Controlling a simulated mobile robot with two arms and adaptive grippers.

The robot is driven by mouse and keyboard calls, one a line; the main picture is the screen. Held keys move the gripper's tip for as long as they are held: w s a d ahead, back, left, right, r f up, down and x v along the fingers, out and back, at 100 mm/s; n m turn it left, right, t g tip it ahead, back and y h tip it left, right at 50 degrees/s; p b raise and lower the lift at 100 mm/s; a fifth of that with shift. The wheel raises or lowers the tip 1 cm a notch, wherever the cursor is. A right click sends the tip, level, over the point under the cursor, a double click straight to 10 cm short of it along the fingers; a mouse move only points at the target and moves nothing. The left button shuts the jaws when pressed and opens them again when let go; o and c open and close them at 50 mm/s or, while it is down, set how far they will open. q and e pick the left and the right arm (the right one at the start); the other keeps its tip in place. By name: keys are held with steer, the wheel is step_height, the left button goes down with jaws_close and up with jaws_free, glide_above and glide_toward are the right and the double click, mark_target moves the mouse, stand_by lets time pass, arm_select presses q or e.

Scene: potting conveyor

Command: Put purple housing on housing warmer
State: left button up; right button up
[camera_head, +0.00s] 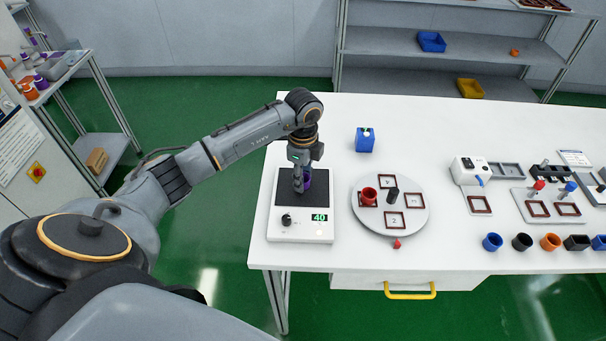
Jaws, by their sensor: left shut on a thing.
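The purple housing (307,181) is a small purple cup-like piece, partly hidden behind my left gripper's fingers. My left gripper (299,184) points down and is shut on the purple housing, over the dark plate of the housing warmer (285,215). The warmer is a white box with a black top, a black knob and a green display reading 40. I cannot tell whether the housing touches the plate. My right gripper is not in view.
A round grey turntable (408,227) with brown square frames, a red cup (369,195) and a black piece stands right of the warmer. A blue box (365,140) stands behind. Several coloured cups line the table's front right. The table (310,110) is clear at the back left.

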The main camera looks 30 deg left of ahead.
arm_select(q)
steer(key=o, duration=0.4)
steer(key=shift+f, duration=0.2)
steer(key=o, duration=0.4)
steer(key=shift+r, duration=0.15)
steer(key=shift+r, duration=0.2)
steer(key=shift+r+b, duration=1.35)
steer(key=shift+r, duration=4.55)
